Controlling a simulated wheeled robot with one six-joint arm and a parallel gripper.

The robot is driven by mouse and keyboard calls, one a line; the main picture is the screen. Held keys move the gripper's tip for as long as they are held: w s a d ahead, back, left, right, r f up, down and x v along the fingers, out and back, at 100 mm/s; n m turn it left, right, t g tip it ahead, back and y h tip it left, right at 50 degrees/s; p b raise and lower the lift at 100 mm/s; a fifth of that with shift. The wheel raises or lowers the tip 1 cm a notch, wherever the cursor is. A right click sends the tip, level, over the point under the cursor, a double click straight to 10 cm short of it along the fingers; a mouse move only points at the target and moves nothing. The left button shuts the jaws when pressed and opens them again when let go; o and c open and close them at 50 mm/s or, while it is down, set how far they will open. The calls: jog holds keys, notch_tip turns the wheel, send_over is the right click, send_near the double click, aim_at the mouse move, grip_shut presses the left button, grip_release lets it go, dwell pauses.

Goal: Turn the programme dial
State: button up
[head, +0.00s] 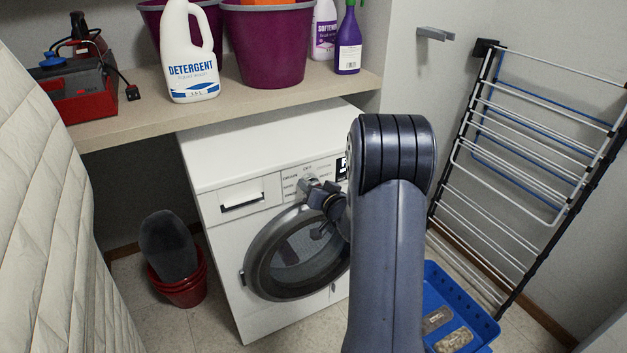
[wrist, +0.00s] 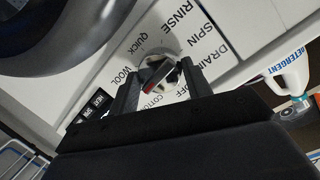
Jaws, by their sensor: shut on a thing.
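The programme dial (wrist: 157,74) is a round, light knob with a dark grip and a red mark, on the white front of the washing machine (head: 262,150). Printed around it are OFF, DRAIN, SPIN, RINSE, QUICK, WOOL and COTTON. In the wrist view the red mark lies at the lower left of the knob, towards WOOL and COTTON; its exact setting is unclear. My gripper (wrist: 157,82) is shut on the dial, with one finger on each side. In the head view my gripper (head: 314,188) is at the panel above the door and partly hides the dial.
The round door (head: 298,255) is shut below the panel. A shelf (head: 250,108) above holds a detergent bottle (head: 190,55) and purple tubs. A drying rack (head: 530,140) and a blue tray (head: 465,300) are at right. A red bucket (head: 180,290) stands at left.

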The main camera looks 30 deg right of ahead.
jog(key=shift+m+p, duration=0.4)
jog(key=shift+m, duration=0.1)
jog(key=o, duration=1)
jog(key=s, duration=0.3)
jog(key=s+r, duration=0.1)
jog(key=s, duration=0.3)
jog(key=s+r+p, duration=0.1)
jog(key=s, duration=0.2)
jog(key=shift+s+d, duration=0.25)
jog(key=shift+s, duration=0.1)
